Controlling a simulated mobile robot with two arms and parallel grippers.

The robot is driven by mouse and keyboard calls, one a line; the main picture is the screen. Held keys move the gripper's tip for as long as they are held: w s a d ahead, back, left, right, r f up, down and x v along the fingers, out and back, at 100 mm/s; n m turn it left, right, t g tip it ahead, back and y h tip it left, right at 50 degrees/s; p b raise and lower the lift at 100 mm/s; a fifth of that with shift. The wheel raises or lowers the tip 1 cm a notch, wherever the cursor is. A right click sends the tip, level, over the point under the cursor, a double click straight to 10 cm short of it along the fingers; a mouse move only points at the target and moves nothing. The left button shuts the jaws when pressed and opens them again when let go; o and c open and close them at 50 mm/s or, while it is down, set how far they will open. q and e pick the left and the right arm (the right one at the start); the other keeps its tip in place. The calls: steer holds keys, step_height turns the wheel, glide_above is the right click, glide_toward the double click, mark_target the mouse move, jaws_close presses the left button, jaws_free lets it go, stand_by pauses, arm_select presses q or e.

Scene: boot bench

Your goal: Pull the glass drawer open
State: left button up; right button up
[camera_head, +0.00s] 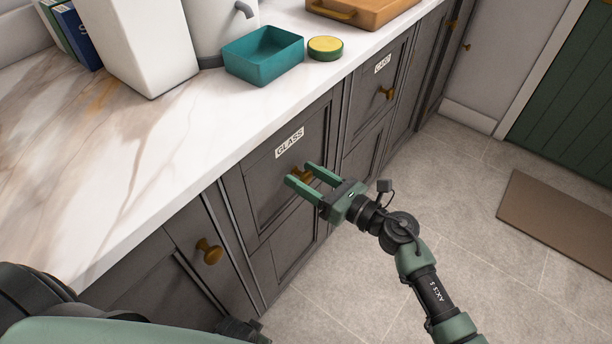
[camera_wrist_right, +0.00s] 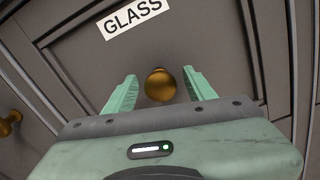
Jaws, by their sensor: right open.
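The glass drawer (camera_head: 262,186) is a dark grey front under the counter, marked by a white GLASS label (camera_head: 289,142). It looks closed, flush with the cabinet. Its round brass knob (camera_wrist_right: 160,84) sits between the fingers of my right gripper in the right wrist view. My right gripper (camera_head: 299,174) is green and open, its fingers on either side of the knob. I cannot tell whether a finger touches the knob. In the head view the fingers partly hide the knob (camera_head: 303,173). My left gripper cannot be made out; dark parts of mine show at the bottom left.
The marble counter (camera_head: 150,150) holds a teal tray (camera_head: 264,58), a yellow-topped round item (camera_head: 325,47), a white container (camera_head: 135,45) and a wooden board (camera_head: 365,10). Another brass knob (camera_head: 209,252) sticks out at left. The tiled floor (camera_head: 480,230) before the cabinets is clear.

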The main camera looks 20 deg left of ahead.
jaws_close()
stand_by(1.4)
